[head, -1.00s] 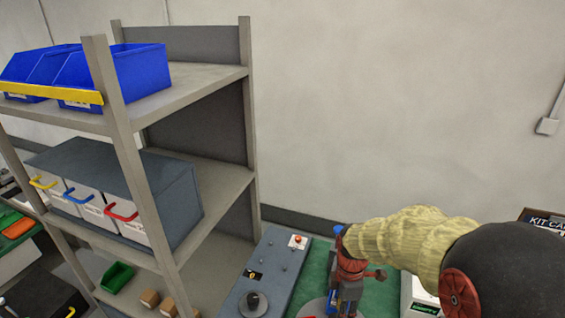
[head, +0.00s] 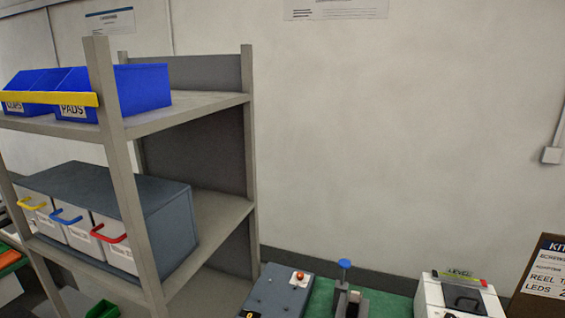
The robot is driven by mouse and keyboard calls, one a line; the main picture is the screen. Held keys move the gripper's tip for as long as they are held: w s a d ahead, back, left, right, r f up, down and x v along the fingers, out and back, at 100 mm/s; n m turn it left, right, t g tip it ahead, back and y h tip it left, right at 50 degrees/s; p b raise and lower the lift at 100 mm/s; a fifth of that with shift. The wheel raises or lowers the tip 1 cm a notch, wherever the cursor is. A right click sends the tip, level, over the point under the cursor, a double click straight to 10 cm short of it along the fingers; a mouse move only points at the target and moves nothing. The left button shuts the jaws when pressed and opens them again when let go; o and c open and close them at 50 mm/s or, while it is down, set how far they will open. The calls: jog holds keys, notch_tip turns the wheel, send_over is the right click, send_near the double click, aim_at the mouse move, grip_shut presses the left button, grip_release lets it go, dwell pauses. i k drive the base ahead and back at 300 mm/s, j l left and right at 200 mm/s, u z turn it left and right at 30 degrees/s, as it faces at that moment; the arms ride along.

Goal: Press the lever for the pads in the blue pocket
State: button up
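A blue bin labelled PADS (head: 140,86) sits on the top shelf, at the upper left of the head view. Its contents are hidden. A blue-topped knob on a stem (head: 345,264) rises at the bottom centre from a dark device (head: 351,302), cut off by the lower edge. It looks like a lever, but I cannot tell whether it belongs to the pads. No blue pocket can be clearly made out. My gripper is not in view.
The shelf rack (head: 127,185) fills the left side, with white drawers (head: 120,256) below the bins. A grey panel with an orange-red button (head: 300,275) stands beside the dark device.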

aim_at(344, 263)
jog(key=k, duration=0.65)
jog(key=z, duration=2.35)
jog(key=k+j, duration=0.1)
jog(key=j, duration=0.3)
jog(key=k+j, duration=0.15)
jog(key=j, duration=0.2)
jog(key=k+j, duration=0.1)
jog(key=j, duration=0.3)
jog(key=k+j, duration=0.15)
jog(key=j, duration=0.2)
jog(key=k+j, duration=0.1)
jog(key=j, duration=0.3)
jog(key=k+j, duration=0.15)
jog(key=j, duration=0.2)
